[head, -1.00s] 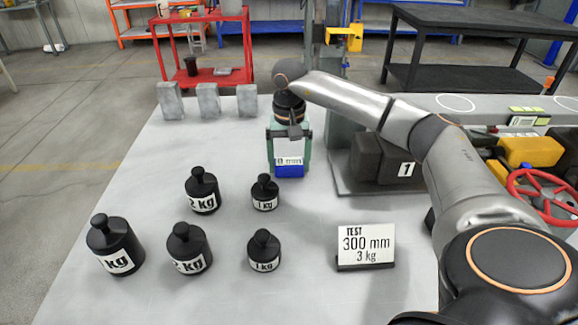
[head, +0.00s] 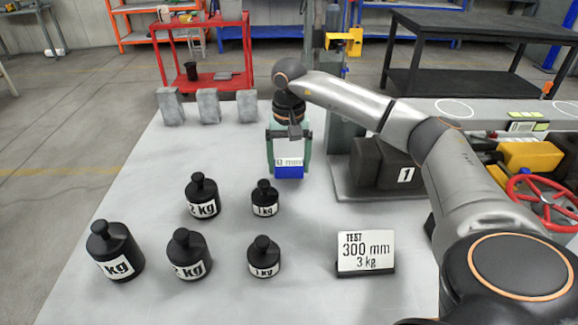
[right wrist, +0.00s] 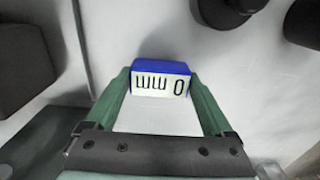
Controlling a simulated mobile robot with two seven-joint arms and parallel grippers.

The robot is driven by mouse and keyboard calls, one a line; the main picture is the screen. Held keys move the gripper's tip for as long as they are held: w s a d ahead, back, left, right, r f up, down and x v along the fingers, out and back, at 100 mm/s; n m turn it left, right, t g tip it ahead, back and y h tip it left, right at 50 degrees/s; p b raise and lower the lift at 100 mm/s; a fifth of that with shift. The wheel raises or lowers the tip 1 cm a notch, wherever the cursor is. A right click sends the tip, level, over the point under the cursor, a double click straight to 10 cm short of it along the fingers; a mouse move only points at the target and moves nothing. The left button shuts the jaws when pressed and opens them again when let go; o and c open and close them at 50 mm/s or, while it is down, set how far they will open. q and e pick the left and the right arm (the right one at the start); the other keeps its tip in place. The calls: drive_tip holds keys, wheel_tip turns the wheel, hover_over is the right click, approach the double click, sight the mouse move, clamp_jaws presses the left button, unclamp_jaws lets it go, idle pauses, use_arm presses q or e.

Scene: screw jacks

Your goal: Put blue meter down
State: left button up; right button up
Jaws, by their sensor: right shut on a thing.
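The blue meter (head: 289,172) is a small blue block with a white label ending in "mm". My right gripper (head: 289,160) has green fingers and is shut on it, with the meter between the fingertips. In the right wrist view, the meter (right wrist: 162,68) sits between the two fingers (right wrist: 160,88), its label reading "0 mm" upside down. The meter is low over the pale table (head: 320,210); I cannot tell whether its underside touches the top. My left gripper is out of view.
Several black weights marked in kg, such as one (head: 265,197), stand in front of and left of the meter. A sign (head: 366,252) reads "TEST 300 mm 3 kg". Dark jack number 1 (head: 385,165) is close on the right. Grey blocks (head: 208,106) stand at the back left.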

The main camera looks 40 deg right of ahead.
drive_tip(key=s+a+r+p, duration=0.2)
drive_tip(key=s+a+r, duration=0.7)
drive_tip(key=a+r, duration=0.25)
drive_tip(key=s+a+f+n, duration=0.1)
drive_tip(key=a+f+n, duration=0.2)
drive_tip(key=a+n, duration=0.6)
use_arm(q)
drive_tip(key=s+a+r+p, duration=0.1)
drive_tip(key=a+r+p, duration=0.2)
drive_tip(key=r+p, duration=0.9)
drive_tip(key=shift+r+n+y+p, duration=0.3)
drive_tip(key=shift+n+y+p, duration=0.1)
drive_tip(key=shift+p, duration=0.8)
use_arm(e)
wheel_tip(320, 180, up, 7)
drive_tip(key=m, duration=0.1)
drive_tip(key=shift+s+a+f, duration=0.15)
drive_tip(key=shift+a, duration=0.15)
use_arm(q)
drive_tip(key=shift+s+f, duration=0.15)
use_arm(e)
drive_tip(key=shift+f, duration=0.1)
